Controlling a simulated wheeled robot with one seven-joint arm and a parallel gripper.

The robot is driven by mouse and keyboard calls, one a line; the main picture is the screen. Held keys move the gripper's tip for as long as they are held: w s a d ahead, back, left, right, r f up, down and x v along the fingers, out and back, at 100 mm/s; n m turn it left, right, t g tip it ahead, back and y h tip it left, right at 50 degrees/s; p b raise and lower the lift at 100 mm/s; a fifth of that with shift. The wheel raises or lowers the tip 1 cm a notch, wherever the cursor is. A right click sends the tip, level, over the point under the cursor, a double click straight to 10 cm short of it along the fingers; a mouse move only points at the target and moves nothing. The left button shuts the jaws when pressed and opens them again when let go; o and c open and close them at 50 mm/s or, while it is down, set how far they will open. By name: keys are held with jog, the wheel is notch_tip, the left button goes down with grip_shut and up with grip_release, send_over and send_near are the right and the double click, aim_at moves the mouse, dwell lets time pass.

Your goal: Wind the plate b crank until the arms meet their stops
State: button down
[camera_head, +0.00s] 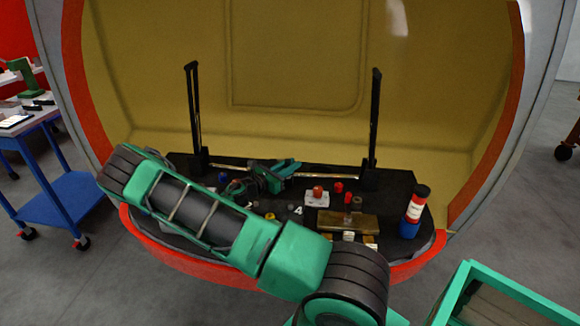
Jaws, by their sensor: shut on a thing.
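My gripper (283,170) is at the middle of the black shelf inside the nosecone, low over its surface. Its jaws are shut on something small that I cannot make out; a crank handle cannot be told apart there. Two black upright arms (194,110) and (374,115) stand at the left and right of the shelf, both near vertical. A thin metal rod (325,177) runs low between them, partly behind my gripper. Their stops and any plate letters are too small to tell.
My forearm hides the front left. A blue cart (65,190) stands left, a green-framed bin (500,295) lower right.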

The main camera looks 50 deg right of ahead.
jog(key=shift+s+g, duration=0.3)
jog(key=shift+s, duration=0.15)
jog(key=c, duration=1.6)
grip_release()
jog(key=shift+s+r, duration=0.1)
jog(key=shift+w, duration=0.2)
jog(key=a, duration=1.1)
jog(key=shift+w, duration=0.1)
jog(key=shift+d, duration=0.1)
